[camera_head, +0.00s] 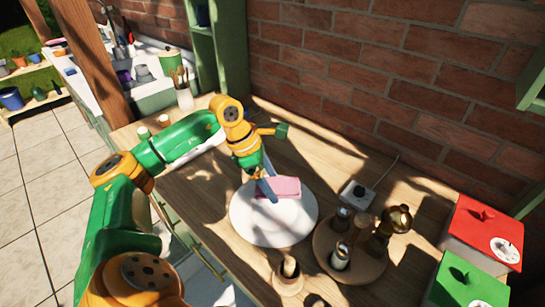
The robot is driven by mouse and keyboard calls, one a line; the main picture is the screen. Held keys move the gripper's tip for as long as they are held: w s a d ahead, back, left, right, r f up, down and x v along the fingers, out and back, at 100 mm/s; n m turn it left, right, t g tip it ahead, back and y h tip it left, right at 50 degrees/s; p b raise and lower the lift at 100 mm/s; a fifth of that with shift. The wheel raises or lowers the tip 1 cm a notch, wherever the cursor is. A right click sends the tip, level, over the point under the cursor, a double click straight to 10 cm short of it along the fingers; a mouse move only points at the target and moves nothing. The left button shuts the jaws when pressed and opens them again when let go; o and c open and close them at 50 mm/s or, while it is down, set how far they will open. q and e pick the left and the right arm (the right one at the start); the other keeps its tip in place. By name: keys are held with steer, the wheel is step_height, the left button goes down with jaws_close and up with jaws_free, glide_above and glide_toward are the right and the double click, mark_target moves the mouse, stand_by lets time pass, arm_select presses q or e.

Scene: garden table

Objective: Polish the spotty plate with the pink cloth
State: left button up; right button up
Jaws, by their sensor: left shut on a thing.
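The white plate (258,228) lies on the wooden table near the middle of the view. Its spots cannot be made out at this size. The pink cloth (288,187) is over the back part of the plate, folded into a small pad. My left gripper (272,193) reaches down from above and is shut on the cloth's left part. Whether the cloth presses on the plate or hovers just above it is hard to tell. My right gripper is not in view.
A round wooden tray (372,272) with shakers and a dark mill (392,222) stands right of the plate. A small wooden pot (288,278) is in front. Red (484,228) and green (462,285) boxes stand at the right. A brick wall (380,80) closes the back.

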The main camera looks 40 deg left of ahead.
mark_target(277, 212)
arm_select(q)
step_height(277, 212, down, 9)
steer(key=b, duration=0.7)
steer(key=shift+r, duration=0.2)
steer(key=shift+r, duration=0.1)
steer(key=o, duration=1.1)
steer(key=shift+r, duration=0.1)
steer(key=v, duration=0.7)
steer(key=shift+s+a, duration=0.1)
